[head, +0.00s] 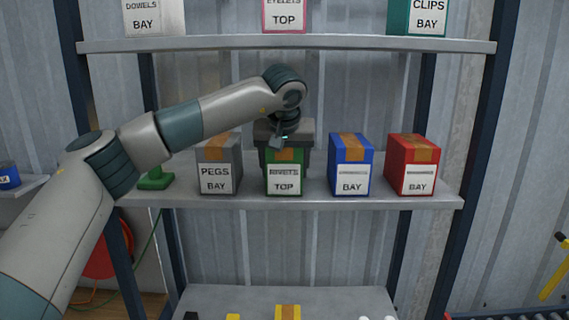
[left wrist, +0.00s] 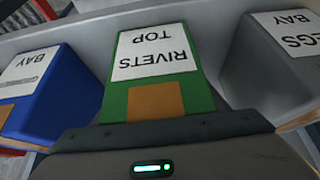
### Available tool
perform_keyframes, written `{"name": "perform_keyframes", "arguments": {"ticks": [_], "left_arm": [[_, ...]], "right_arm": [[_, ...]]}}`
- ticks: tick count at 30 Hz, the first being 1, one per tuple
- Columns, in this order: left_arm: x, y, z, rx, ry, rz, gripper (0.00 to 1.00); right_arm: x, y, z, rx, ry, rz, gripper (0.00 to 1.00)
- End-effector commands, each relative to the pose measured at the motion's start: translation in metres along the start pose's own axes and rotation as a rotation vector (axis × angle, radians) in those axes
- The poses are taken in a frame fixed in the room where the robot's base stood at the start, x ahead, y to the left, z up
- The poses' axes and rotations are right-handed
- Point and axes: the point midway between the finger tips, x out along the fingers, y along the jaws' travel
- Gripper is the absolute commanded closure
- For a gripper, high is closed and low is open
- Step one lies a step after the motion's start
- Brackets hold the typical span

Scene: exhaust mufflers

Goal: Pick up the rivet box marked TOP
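The green rivet box (head: 284,172) stands on the middle shelf between a grey box and a blue box. Its white label reads RIVETS TOP, and a tan strip runs over its top edge. My left gripper (head: 285,145) is over this box from above and behind, with its dark fingers close at the box's two sides. Whether they press on it cannot be told. In the left wrist view the green box (left wrist: 155,85) lies straight ahead of the gripper body, label upside down. The fingertips are hidden there. My right gripper is not in view.
The grey PEGS BAY box (head: 218,165) stands close on the left; the blue BAY box (head: 350,165) and a red BAY box (head: 412,165) stand on the right. A green object (head: 155,179) sits at the shelf's left end. The upper shelf (head: 290,45) holds more boxes above my arm.

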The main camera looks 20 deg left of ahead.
Motion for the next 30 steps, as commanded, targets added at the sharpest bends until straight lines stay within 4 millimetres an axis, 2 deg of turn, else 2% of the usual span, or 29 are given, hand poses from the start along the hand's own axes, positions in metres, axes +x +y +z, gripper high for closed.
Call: {"name": "perform_keyframes", "arguments": {"ticks": [11,17,24,30], "left_arm": [[-0.003,0.0,-0.002,-0.001,0.003,0.002,0.76],[-0.011,0.001,-0.007,-0.001,0.004,0.001,0.76],[-0.038,0.002,-0.018,0.0,0.007,0.004,0.76],[-0.075,0.016,0.003,0.003,0.007,0.004,0.76]], "right_arm": [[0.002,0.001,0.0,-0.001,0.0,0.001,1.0],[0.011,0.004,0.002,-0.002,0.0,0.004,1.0],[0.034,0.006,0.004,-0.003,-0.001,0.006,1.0],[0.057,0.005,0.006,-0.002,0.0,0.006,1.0]]}}
